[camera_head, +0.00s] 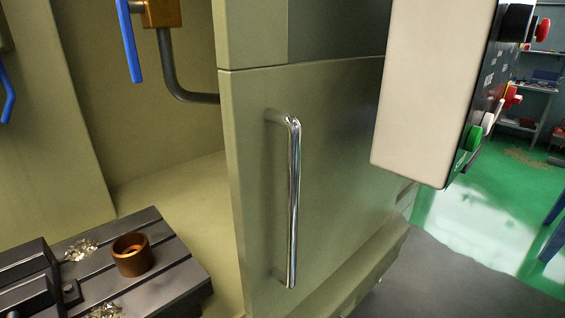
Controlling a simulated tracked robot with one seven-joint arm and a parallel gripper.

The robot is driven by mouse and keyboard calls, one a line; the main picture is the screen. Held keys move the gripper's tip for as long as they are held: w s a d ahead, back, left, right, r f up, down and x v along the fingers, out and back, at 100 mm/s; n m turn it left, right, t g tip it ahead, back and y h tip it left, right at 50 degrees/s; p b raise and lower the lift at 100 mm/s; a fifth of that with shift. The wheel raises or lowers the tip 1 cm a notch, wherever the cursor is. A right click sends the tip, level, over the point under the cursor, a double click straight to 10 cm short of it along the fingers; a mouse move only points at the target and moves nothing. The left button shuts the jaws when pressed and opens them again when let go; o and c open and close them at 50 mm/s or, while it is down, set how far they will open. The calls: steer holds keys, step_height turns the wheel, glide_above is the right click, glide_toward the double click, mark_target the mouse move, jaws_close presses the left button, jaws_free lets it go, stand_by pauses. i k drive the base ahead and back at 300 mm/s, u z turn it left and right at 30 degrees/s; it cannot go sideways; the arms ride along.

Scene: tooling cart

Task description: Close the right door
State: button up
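The right door (340,140) is a drab olive panel in the middle of the head view. Its left edge borders an open gap into the machine's interior. A shiny vertical bar handle (294,205) is fixed to the door near that edge. The lower end of the door runs out of the picture. My gripper and arm do not show in this view, so I cannot see where the gripper is relative to the handle.
A control box (436,85) with coloured buttons hangs in front of the door's upper right. Inside the opening are a dark slotted table (165,275), a copper-coloured ring (132,254), metal chips and a blue-handled valve (129,40).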

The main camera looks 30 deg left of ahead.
mark_target(306, 192)
steer(key=k, duration=2.25)
steer(key=u, duration=1.15)
steer(key=i, duration=1)
